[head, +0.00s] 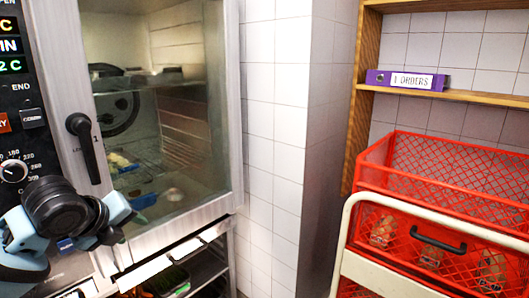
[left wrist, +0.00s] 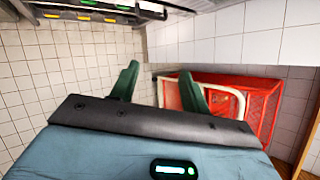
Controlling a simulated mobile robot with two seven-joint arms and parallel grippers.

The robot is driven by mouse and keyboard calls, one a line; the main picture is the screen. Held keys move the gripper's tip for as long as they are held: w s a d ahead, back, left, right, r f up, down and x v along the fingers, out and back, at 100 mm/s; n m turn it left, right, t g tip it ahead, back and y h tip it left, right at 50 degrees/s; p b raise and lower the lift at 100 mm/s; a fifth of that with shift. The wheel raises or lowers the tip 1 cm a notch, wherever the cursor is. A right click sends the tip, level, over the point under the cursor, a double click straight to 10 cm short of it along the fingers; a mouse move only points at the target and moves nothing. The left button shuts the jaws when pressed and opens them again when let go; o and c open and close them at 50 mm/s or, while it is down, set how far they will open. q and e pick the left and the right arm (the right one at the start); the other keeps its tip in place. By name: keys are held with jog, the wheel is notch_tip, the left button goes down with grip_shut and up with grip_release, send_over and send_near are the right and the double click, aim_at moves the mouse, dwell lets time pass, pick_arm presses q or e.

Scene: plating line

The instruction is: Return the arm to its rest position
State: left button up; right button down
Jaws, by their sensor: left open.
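My left arm (head: 62,210) comes in at the lower left of the head view, bent, with black joints and pale blue links. It is in front of the oven's lower left part; I cannot make out its fingertips there. In the left wrist view my left gripper (left wrist: 159,82) shows two dark green fingers spread apart with nothing between them. Beyond the fingers are a tiled wall and a red crate, both apart from it. My right gripper is in neither view.
An oven with a glass door (head: 165,110) and black handle (head: 84,145) stands close to my left arm. Red crates (head: 440,190) sit behind a cream rail (head: 375,275) at right. A purple binder (head: 405,80) lies on a wooden shelf (head: 470,97). White tiled wall stands between.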

pick_arm(q)
jog(key=s+d+f+n+h, duration=0.1)
jog(key=s+d+f+n, duration=0.2)
jog(key=f, duration=0.6)
jog(key=s+d+f+n+h, duration=0.1)
jog(key=s+d+f+n, duration=0.15)
jog(key=f+n, duration=0.5)
jog(key=s+d+f+n+h, duration=0.15)
jog(key=d+f, duration=0.25)
jog(key=f, duration=0.6)
jog(key=s+f+n+y, duration=0.1)
jog(key=s+f+n, duration=0.5)
jog(key=s, duration=0.5)
jog(key=s+f+n+y, duration=0.1)
jog(key=s+f+n, duration=0.6)
jog(key=s, duration=0.5)
notch_tip(320, 180, down, 2)
jog(key=shift+s+f+n+t+y, duration=0.2)
jog(key=shift+n+t+y, duration=0.1)
jog(key=shift+t+y, duration=0.1)
